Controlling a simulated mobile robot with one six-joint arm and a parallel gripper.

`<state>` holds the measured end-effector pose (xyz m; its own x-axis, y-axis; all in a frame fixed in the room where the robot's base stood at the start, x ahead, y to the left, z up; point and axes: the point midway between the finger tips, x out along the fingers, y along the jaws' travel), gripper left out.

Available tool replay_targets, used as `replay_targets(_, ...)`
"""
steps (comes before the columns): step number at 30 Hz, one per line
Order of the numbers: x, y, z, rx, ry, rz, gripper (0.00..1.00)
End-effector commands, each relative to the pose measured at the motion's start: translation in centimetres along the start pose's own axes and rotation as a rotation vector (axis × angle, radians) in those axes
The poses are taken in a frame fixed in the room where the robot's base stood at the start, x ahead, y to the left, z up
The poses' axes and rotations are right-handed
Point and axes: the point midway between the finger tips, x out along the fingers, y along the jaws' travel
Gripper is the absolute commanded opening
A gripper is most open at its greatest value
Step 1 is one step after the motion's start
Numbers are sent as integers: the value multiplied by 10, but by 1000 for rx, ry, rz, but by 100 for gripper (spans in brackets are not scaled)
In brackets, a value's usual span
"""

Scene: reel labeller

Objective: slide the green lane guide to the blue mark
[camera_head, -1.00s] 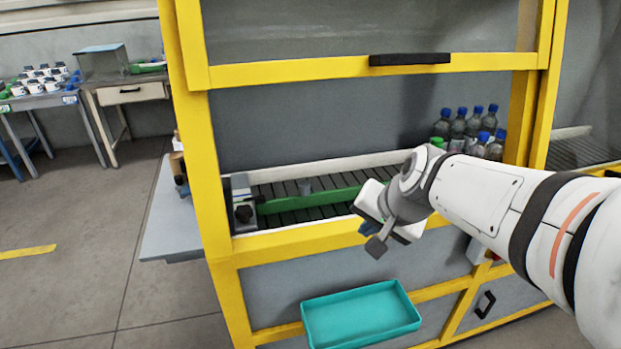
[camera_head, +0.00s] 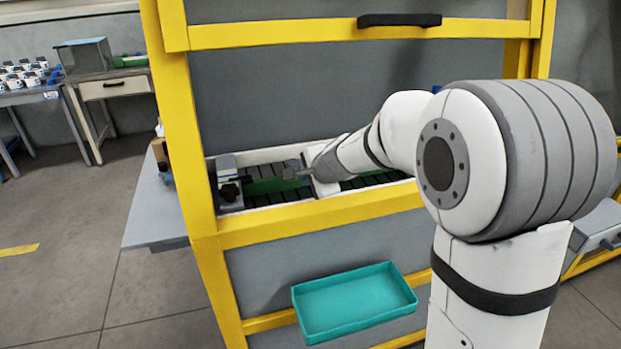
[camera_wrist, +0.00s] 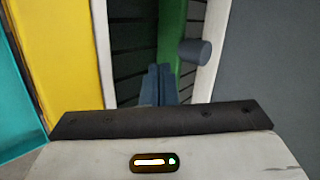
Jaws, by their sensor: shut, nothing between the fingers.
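The green lane guide (camera_head: 268,186) lies along the dark slatted conveyor (camera_head: 270,199) inside the yellow-framed machine, partly hidden by my arm. In the wrist view the guide (camera_wrist: 173,40) runs away from me, with a grey round knob (camera_wrist: 194,52) sticking out on its right. My gripper (camera_head: 296,170) is inside the machine's opening over the conveyor. Its fingers (camera_wrist: 159,82) are shut and empty, close beside the guide's left side in the wrist view; I cannot tell whether they touch it. I cannot make out the blue mark.
Yellow frame bars (camera_head: 330,212) edge the opening below and at the sides. A grey block with a black knob (camera_head: 229,185) stands at the conveyor's left end. An empty teal tray (camera_head: 355,303) sits low in front. A side table (camera_head: 155,215) stands left.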

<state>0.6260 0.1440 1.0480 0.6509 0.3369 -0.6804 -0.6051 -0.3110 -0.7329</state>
Motion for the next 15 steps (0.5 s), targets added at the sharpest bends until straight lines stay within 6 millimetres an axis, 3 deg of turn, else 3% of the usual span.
replay_targets(6, 18, -22, 0, -1, 0, 0, 0)
replay_targets(15, 27, -28, -1, -1, 1, -1, 0)
